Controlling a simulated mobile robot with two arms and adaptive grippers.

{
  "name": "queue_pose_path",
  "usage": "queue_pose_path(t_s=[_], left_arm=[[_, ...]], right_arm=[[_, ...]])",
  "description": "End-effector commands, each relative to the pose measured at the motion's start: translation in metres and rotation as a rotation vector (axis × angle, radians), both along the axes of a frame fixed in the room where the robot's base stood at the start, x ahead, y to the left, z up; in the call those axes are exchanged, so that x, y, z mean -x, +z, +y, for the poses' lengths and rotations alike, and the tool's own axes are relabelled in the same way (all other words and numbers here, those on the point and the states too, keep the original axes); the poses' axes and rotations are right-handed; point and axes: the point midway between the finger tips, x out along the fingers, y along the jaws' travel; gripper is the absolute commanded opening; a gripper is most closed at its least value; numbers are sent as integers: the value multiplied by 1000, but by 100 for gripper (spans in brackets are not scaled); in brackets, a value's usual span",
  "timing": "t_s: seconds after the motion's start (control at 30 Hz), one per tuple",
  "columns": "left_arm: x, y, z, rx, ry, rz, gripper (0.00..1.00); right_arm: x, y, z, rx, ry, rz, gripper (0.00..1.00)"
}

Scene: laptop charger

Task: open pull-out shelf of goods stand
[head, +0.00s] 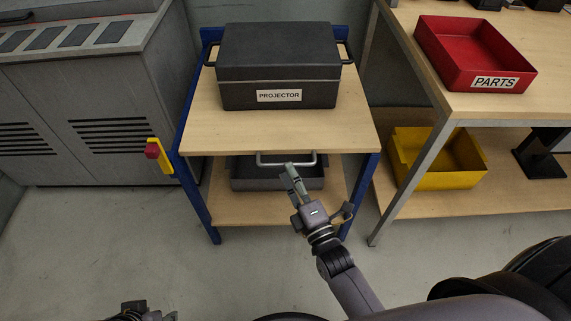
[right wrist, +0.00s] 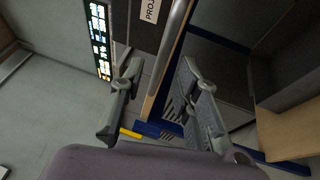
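The goods stand has a blue frame (head: 188,130) and a wooden pull-out shelf (head: 220,128) with a grey bar handle (head: 286,160) at its front edge. A dark case labelled PROJECTOR (head: 278,60) sits on this shelf. My right gripper (head: 288,172) is at the handle, fingers pointing toward the stand. In the right wrist view the handle (right wrist: 172,45) runs between the two spread fingers of the gripper (right wrist: 160,68). I cannot tell whether either finger touches it. My left gripper (head: 137,311) shows only partly at the bottom edge; its finger state is unclear.
A dark bin (head: 250,180) stands on the stand's lower shelf. A grey cabinet (head: 85,90) with a red-and-yellow switch (head: 153,149) is at left. A workbench at right holds a red PARTS bin (head: 455,60), with a yellow bin (head: 450,165) below. Floor before the stand is clear.

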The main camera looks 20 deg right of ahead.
Motion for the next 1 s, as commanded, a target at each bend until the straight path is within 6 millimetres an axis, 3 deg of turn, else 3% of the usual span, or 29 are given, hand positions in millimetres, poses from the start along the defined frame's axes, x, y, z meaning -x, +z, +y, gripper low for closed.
queue_pose_path(t_s=[0.23, 0.6, 1.0], left_arm=[[0, -3, 0, 0, 0, -1, 40], [0, -3, 0, -1, 0, -1, 40], [0, -4, 0, 0, 0, -1, 40]], right_arm=[[-31, 5, 4, -1, 0, 0, 30], [-37, 6, 5, 0, 1, 1, 30], [-37, 6, 5, 0, 0, 1, 4]])
